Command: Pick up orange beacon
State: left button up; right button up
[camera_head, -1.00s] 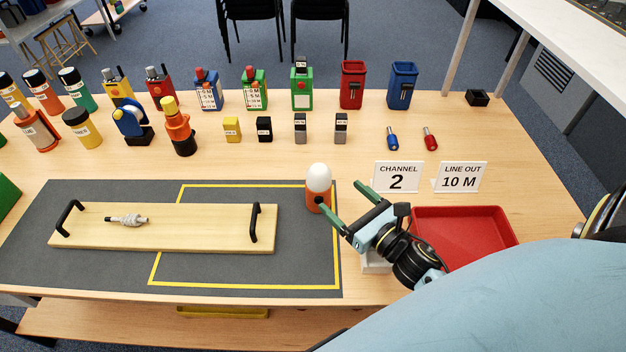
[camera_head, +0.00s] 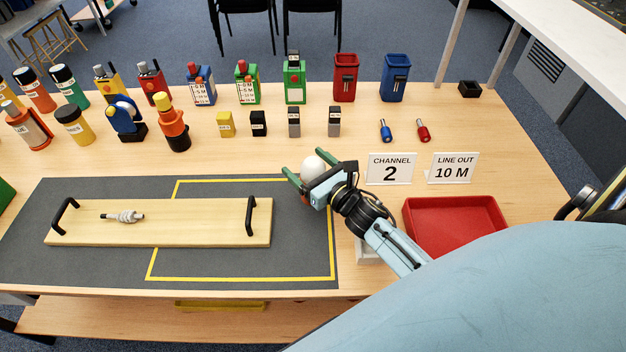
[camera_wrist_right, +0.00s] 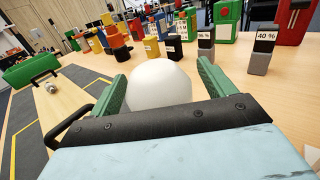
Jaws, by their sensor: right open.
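The orange beacon has a white dome (camera_head: 313,167) and an orange body that is mostly hidden behind my right gripper. It stands upright at the right edge of the grey mat. My right gripper (camera_head: 306,172) is open, with its green fingers on either side of the beacon. In the right wrist view the white dome (camera_wrist_right: 158,84) sits between the two fingers (camera_wrist_right: 162,88), with a gap visible at the right finger. I cannot tell whether the left finger touches it. My left gripper is not in view.
A wooden board (camera_head: 165,235) with black handles and a small grey fitting lies on the mat (camera_head: 90,278). A red tray (camera_head: 455,203) and signs reading CHANNEL 2 (camera_head: 389,170) and LINE OUT 10 M (camera_head: 453,168) are to the right. Devices and bottles line the back.

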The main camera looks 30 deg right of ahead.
jog(key=c, duration=1.2)
